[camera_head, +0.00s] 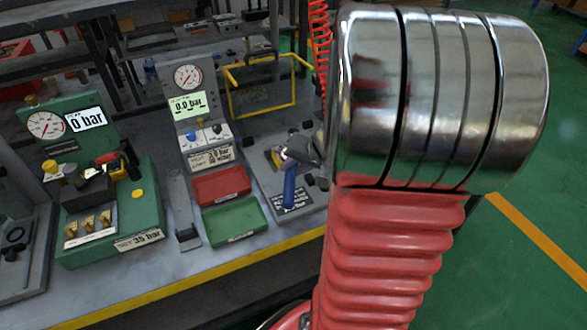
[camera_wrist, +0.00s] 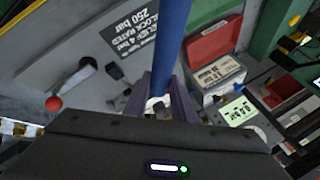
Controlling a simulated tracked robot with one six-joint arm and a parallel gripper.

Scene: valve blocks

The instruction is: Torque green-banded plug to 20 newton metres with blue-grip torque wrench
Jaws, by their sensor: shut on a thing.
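The blue-grip torque wrench (camera_head: 290,187) shows as a blue handle hanging below my gripper (camera_head: 300,150) at the bench's right end in the head view. In the wrist view its blue shaft (camera_wrist: 173,40) runs up from between the two fingers of my gripper (camera_wrist: 161,98), which is shut on it. The wrench's working end is not clearly visible. I cannot make out a green-banded plug in either view. Several brass fittings (camera_head: 88,224) stand in a row on the green test station at left; their bands are too small to tell.
A green station (camera_head: 142,205) with a 0 bar display is at left. A grey gauge panel (camera_head: 188,80) stands mid-bench, with a red tray (camera_head: 220,186) and green tray (camera_head: 235,221) before it. A yellow-framed basket (camera_head: 262,94) is behind. A red-knobbed lever (camera_wrist: 70,88) shows in the wrist view.

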